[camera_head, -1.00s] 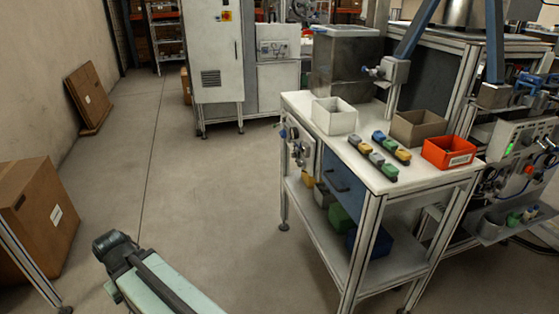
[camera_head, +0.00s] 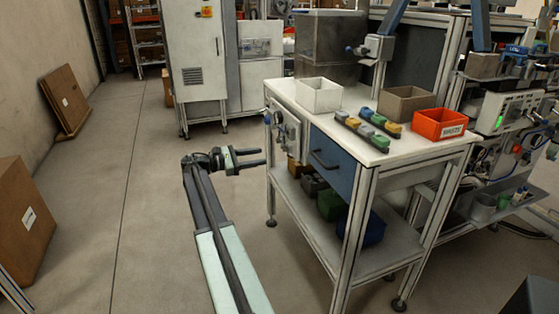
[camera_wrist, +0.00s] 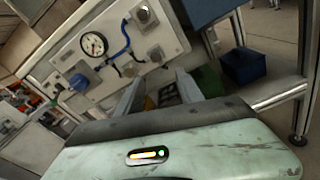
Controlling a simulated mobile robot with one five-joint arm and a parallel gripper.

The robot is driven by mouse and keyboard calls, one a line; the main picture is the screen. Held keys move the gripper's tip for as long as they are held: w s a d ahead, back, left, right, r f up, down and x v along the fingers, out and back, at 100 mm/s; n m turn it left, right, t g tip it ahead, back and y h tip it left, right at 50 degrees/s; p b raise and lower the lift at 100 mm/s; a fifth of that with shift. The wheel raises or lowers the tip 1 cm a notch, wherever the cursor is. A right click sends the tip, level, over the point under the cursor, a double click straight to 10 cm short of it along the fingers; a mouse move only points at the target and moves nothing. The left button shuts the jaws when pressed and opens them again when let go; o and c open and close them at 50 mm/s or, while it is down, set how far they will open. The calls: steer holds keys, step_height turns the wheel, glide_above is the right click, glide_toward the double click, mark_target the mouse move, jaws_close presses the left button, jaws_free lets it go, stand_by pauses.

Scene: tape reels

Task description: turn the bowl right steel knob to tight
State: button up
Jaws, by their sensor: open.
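A pale panel (camera_head: 285,128) is on the left side of the workbench. In the wrist view the panel (camera_wrist: 60,58) is tilted and carries a round gauge (camera_wrist: 94,44), a blue knob (camera_wrist: 80,84) and steel knobs, an upper one (camera_wrist: 144,15) and a lower right one (camera_wrist: 156,54). I cannot tell which is the bowl right knob, nor read any tight mark. My gripper (camera_head: 262,157) is open and empty, left of the bench and below the panel, with its fingers pointing right. Its fingers (camera_wrist: 160,91) show below the knobs in the wrist view, apart from them.
The workbench top (camera_head: 290,91) holds a white bin (camera_head: 319,97), a brown bin (camera_head: 404,105), a red bin (camera_head: 440,125) and several small coloured parts. Coloured bins sit on the lower shelf. Cardboard boxes stand at the left. The floor (camera_head: 140,200) between is clear.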

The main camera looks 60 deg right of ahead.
mark_target(283, 149)
steer(key=shift+g, duration=0.3)
steer(key=x, duration=0.3)
steer(key=r+x, duration=0.1)
steer(key=x, duration=0.5)
steer(key=shift+w+d+r, duration=0.1)
steer(key=shift+d+r, duration=0.1)
steer(key=shift+c, duration=0.3)
